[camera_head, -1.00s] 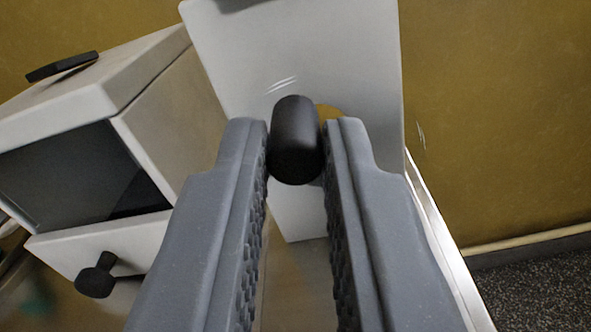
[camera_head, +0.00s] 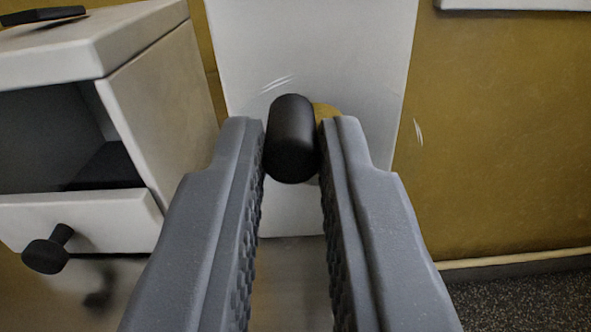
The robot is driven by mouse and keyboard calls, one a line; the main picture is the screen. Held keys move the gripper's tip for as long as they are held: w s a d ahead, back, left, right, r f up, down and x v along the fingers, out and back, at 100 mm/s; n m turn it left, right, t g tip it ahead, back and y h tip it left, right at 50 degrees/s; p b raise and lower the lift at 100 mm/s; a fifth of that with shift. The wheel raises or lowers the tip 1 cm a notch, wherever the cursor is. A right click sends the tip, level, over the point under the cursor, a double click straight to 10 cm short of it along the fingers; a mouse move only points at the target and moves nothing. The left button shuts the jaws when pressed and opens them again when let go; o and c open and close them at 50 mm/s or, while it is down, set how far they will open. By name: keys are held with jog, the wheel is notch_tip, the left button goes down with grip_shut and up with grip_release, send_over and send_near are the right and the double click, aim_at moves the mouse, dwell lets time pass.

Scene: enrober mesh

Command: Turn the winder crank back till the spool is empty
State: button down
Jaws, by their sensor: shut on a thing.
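A black cylindrical knob (camera_head: 291,140), which looks like the winder crank's handle, is between the fingertips of my gripper (camera_head: 292,150). The grey fingers are shut on it from both sides. Behind the knob stands a pale upright panel (camera_head: 315,50). A yellow-brown round part (camera_head: 327,112) shows just behind the knob, mostly hidden by it and the right finger. I cannot tell whether it is the spool or how much is wound on it. The crank arm is hidden.
A white box-shaped unit (camera_head: 150,90) with an open dark front stands at the left. A black knob (camera_head: 45,255) sticks out from its lower front, and a black handle (camera_head: 45,15) lies on its top. A yellow wall (camera_head: 500,130) is behind; dark speckled floor (camera_head: 530,300) shows at lower right.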

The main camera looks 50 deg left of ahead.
aim_at(274, 210)
jog(key=n, duration=0.2)
jog(key=f+n+b, duration=0.1)
jog(key=n, duration=0.1)
jog(key=n+b, duration=0.1)
jog(key=n, duration=0.1)
jog(key=shift+s+a+f, duration=0.15)
jog(key=shift+s+a, duration=0.2)
jog(key=shift+s, duration=0.05)
jog(key=n+b, duration=0.1)
jog(key=n, duration=0.1)
jog(key=f+n+b, duration=0.1)
jog(key=n, duration=0.1)
jog(key=shift+s+a, duration=0.1)
jog(key=shift+s, duration=0.05)
jog(key=n+b, duration=0.2)
jog(key=n, duration=0.1)
jog(key=shift+f+n, duration=0.3)
jog(key=shift+f, duration=0.1)
jog(key=n+b, duration=0.2)
jog(key=shift+f+n, duration=0.35)
jog(key=shift+n, duration=0.05)
jog(key=n+b, duration=0.2)
jog(key=n, duration=0.1)
jog(key=shift+f, duration=0.35)
jog(key=shift+n, duration=1)
jog(key=shift+f, duration=0.1)
jog(key=c, duration=1.4)
grip_release()
